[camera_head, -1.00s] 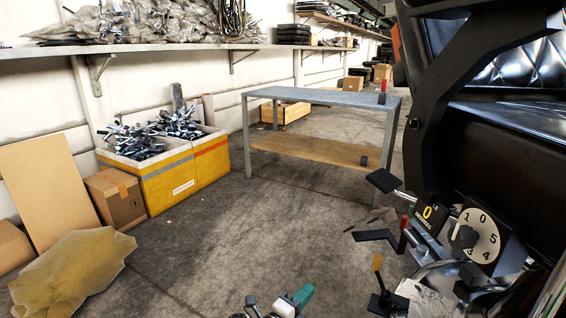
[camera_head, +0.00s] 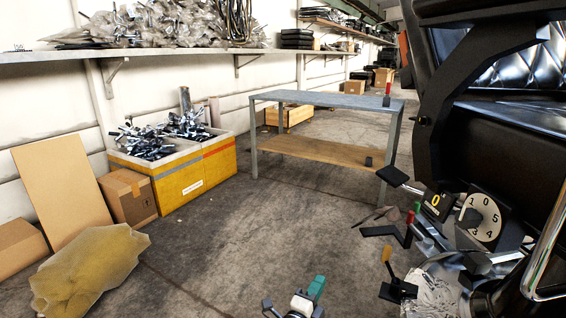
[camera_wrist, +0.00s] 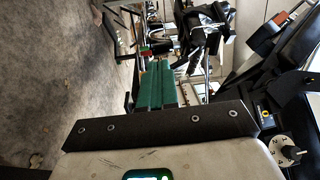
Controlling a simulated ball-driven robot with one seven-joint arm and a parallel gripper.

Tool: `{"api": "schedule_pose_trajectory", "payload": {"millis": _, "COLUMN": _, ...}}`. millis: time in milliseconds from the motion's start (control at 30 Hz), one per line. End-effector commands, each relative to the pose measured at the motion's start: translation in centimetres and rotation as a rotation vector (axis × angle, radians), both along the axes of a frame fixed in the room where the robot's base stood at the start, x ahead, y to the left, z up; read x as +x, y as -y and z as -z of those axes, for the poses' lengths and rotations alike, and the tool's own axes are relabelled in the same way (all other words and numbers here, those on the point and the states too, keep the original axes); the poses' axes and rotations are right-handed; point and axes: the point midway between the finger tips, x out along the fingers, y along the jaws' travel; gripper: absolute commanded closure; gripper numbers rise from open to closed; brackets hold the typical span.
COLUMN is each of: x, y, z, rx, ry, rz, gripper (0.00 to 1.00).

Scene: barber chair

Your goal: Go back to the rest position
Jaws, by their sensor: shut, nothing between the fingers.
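My gripper (camera_head: 317,287) shows at the bottom edge of the head view, low over the concrete floor, with green fingers. In the wrist view its green fingers (camera_wrist: 157,80) lie side by side, closed together with nothing between them. The black barber chair (camera_head: 490,130) stands to the right of my gripper in the head view. Its side carries a white numbered dial (camera_head: 487,217) and a small panel with a yellow 0 (camera_head: 436,202). Several levers with coloured handles stick out below these. My gripper is apart from the chair and levers.
A grey metal table (camera_head: 330,99) with a wooden lower shelf stands ahead. Yellow bins (camera_head: 180,185) of metal parts, cardboard boxes (camera_head: 128,197) and a crumpled brown sack (camera_head: 88,268) line the left. The floor (camera_head: 260,225) between is clear.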

Motion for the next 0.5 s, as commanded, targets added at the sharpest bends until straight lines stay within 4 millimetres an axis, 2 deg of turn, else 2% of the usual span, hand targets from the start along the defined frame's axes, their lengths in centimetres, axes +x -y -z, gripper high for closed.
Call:
{"api": "schedule_pose_trajectory", "payload": {"millis": 300, "x": 1.4, "y": 3.8, "z": -2.0, "rx": -0.234, "ry": -0.009, "rz": -0.229, "gripper": 1.0}}
{"api": "schedule_pose_trajectory", "payload": {"millis": 400, "x": 0.9, "y": 5.0, "z": -2.4, "rx": -0.365, "ry": -0.046, "rz": -0.344, "gripper": 1.0}}
{"api": "schedule_pose_trajectory", "payload": {"millis": 500, "x": -0.4, "y": 5.9, "z": -2.3, "rx": -0.515, "ry": -0.113, "rz": -0.47, "gripper": 1.0}}
